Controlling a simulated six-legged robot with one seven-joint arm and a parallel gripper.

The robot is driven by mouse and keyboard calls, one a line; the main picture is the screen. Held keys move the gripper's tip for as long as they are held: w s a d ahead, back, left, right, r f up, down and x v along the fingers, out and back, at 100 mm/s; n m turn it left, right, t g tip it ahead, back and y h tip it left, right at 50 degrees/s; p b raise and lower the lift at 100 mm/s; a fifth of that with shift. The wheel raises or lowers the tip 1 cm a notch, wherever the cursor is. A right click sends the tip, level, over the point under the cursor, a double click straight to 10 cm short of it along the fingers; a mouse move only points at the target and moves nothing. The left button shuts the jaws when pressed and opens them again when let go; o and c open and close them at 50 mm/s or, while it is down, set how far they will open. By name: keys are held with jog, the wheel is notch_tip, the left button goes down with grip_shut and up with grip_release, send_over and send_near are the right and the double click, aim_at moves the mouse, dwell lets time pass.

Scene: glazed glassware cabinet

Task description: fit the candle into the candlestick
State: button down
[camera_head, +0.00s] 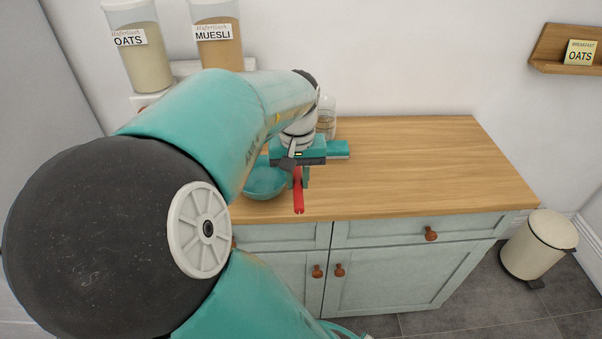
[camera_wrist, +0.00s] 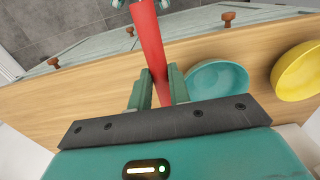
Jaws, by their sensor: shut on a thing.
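A red candle (camera_head: 298,192) is held in my gripper (camera_head: 300,176) above the front part of the wooden counter, pointing down toward its front edge in the head view. In the wrist view the candle (camera_wrist: 151,45) runs from between the two teal fingers of my gripper (camera_wrist: 158,88) to the top of the picture. The fingers are shut on it. I cannot make out the candlestick in either view; my arm hides part of the counter.
A teal bowl (camera_head: 264,181) stands on the counter (camera_head: 420,165) close to my gripper. The wrist view also shows a yellow bowl (camera_wrist: 299,72). A glass jar (camera_head: 326,118) stands behind my gripper. The right of the counter is clear. A bin (camera_head: 540,245) stands on the floor.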

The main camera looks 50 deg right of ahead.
jog(key=shift+s+a+r, duration=0.2)
jog(key=shift+a+r, duration=0.05)
jog(key=shift+a, duration=0.25)
jog(key=shift+s+a+r, duration=0.15)
jog(key=shift+a+r, duration=0.1)
jog(key=shift+a, duration=0.3)
jog(key=shift+s+a+r, duration=0.2)
jog(key=shift+a+r, duration=0.05)
jog(key=shift+a, duration=0.25)
jog(key=shift+s, duration=0.15)
